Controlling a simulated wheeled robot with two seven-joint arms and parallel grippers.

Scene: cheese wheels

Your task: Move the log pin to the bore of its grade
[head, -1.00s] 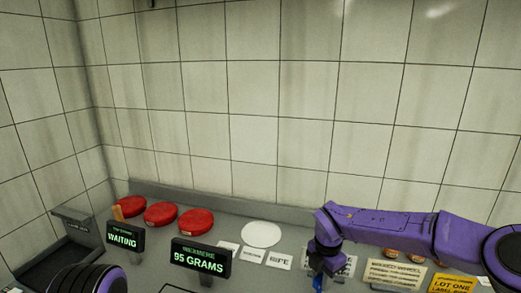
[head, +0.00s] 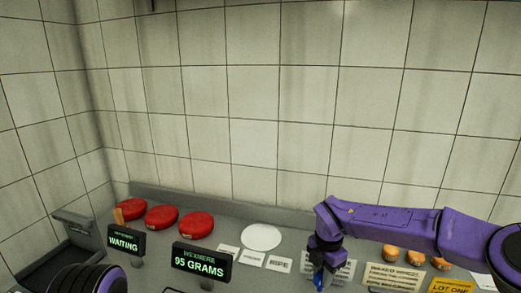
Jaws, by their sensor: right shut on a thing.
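My right gripper (head: 319,281) points down at the lower edge of the picture, left of the purple forearm. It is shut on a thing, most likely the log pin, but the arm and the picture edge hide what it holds. A blue part shows at its lower end. No bores can be made out in this view. My left gripper is out of view; only a dark purple part of that arm shows at the lower left.
Red cheese wheels (head: 197,225) stand at the back left behind displays reading WAITING (head: 125,241) and 95 GRAMS (head: 202,262). A white disc (head: 262,237) lies behind small cards, including a RIPE card (head: 279,264). Small orange wheels (head: 416,256) and a yellow LOT ONE label (head: 450,286) lie right.

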